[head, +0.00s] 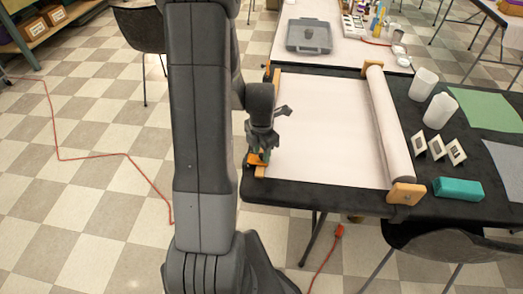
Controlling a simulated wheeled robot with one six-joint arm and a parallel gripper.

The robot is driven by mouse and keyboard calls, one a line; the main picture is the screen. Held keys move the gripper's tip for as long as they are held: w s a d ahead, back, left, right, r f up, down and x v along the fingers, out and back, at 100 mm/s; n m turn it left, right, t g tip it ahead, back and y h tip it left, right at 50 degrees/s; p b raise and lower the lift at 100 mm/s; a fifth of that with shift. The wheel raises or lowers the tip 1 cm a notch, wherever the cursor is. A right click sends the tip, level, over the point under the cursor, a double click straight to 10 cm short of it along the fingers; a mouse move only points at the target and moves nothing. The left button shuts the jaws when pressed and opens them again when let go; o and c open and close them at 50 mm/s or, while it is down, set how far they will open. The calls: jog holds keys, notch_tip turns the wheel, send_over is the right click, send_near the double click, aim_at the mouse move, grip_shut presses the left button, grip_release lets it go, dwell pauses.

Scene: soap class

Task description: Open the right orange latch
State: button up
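A small orange latch (257,159) sits at the near-left corner of the black table, by the end of a wooden strip (276,78) along the left edge of a white paper sheet (325,130). My gripper (263,152) points down right at this latch and covers part of it. I cannot tell whether the fingers touch it, or whether they are open or shut. The latch's own position is also too small and hidden to tell. A small dark and orange-brown piece (267,68) shows at the strip's far end; its details are unclear.
A paper roll (388,122) lies between wooden end blocks on the right of the sheet. White cups (440,110), small framed cards (437,146) and a teal box (458,189) stand further right. A black chair (450,250) is at the near edge. The floor at left is mostly clear.

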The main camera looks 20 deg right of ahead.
grip_shut()
jog(key=shift+a+r+h, duration=0.1)
jog(key=shift+a+h, duration=0.05)
jog(key=shift+h, duration=0.15)
jog(key=g+h+b, duration=0.1)
jog(key=w+a+g+h+b, duration=0.1)
jog(key=h, duration=0.1)
jog(key=shift+w+a+r, duration=0.1)
jog(key=shift+a+r, duration=0.2)
jog(key=shift+r, duration=0.1)
jog(key=a+g+h, duration=0.1)
jog(key=h, duration=0.1)
jog(key=w+a+g+h, duration=0.1)
jog(key=h, duration=0.1)
jog(key=shift+w+r+g+b, duration=0.1)
jog(key=shift+r+g+b, duration=0.1)
jog(key=shift+g+b, duration=0.15)
jog(key=a+g+h, duration=0.1)
jog(key=h, duration=0.2)
jog(key=w+a+f+g+h+b, duration=0.1)
jog(key=g+h, duration=0.1)
jog(key=w+a+f+g+h, duration=0.1)
jog(key=g+h, duration=0.1)
jog(key=h, duration=0.1)
jog(key=shift+w+a+f+h, duration=0.1)
jog(key=shift+a+f+h, duration=0.2)
jog(key=shift+a, duration=0.1)
jog(key=shift+o, duration=0.9)
grip_release()
